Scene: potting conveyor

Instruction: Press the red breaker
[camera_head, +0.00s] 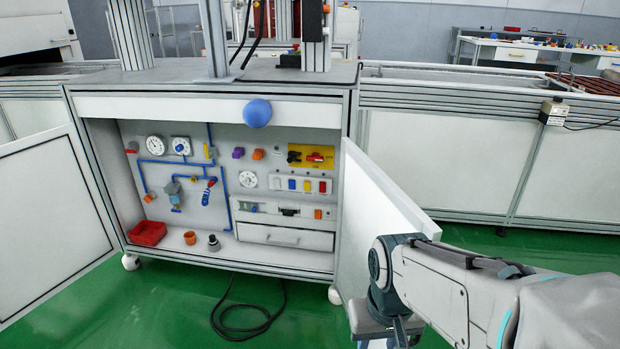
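A row of small coloured breakers sits on a pale strip on the back panel of the open cabinet (215,107). Another red part, a handle-like piece (315,157), is on a yellow plate just above. My gripper (392,338) is low at the bottom edge, right of and in front of the cabinet, well apart from the breakers. Its fingertips are cut off or hidden, so its opening does not show.
The right cabinet door (375,215) stands open between my arm and the panel's right side. The left door (50,225) is also open. A red bin (148,233) and small pots sit on the cabinet floor. A black cable (245,330) lies coiled on the green floor.

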